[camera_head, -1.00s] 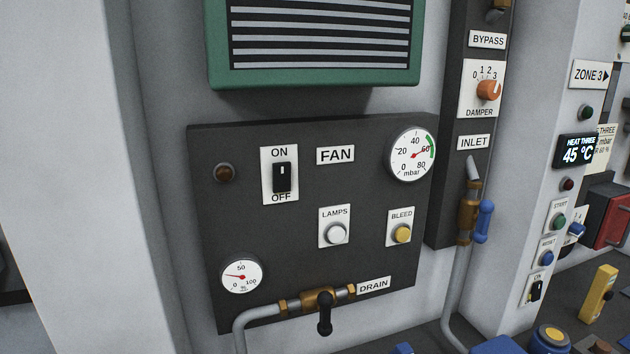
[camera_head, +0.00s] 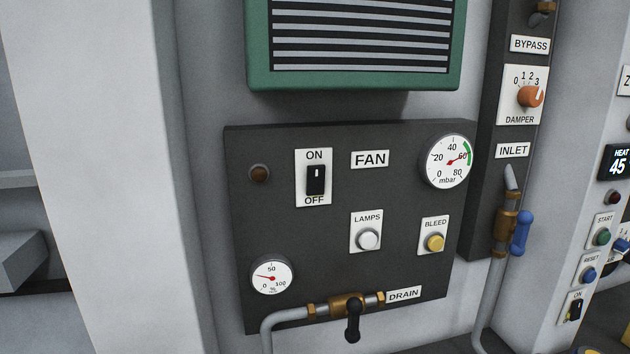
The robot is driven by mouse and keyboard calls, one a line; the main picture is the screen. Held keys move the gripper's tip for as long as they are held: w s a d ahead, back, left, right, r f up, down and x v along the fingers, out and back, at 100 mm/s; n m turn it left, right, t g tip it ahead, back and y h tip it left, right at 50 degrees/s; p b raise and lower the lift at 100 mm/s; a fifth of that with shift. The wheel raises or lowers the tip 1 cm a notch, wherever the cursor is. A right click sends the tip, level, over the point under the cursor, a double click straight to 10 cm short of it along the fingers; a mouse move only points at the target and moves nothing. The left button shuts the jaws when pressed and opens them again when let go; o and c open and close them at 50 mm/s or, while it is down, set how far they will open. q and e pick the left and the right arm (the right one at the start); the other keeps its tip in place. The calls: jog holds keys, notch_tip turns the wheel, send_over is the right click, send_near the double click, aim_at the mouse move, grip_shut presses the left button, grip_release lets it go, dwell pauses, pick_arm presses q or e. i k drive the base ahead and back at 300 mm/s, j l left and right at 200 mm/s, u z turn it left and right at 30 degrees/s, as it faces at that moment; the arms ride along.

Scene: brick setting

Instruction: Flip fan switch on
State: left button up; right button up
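The fan switch (camera_head: 316,180) is a black rocker on a white plate marked ON above and OFF below. The plate is on a dark panel (camera_head: 400,280), left of the FAN label (camera_head: 370,159). A white mark shows on the upper part of the rocker; I cannot tell for sure which way it is tipped. A round brown lamp (camera_head: 260,173) left of the switch looks unlit. Neither of my grippers is in view.
The panel also bears a LAMPS button (camera_head: 368,239), a yellow BLEED button (camera_head: 435,243), a mbar gauge (camera_head: 447,161) and a small gauge (camera_head: 271,277). A DRAIN valve (camera_head: 352,305) sticks out below. A green louvred box (camera_head: 257,75) hangs above. Nothing blocks the switch.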

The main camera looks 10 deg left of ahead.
aim_at(316, 173)
jog(key=k+l+z, duration=0.15)
jog(key=l, duration=0.2)
jog(key=k+l+z, duration=0.1)
jog(key=l, duration=0.3)
jog(key=k+l+z, duration=0.15)
jog(key=l, duration=0.25)
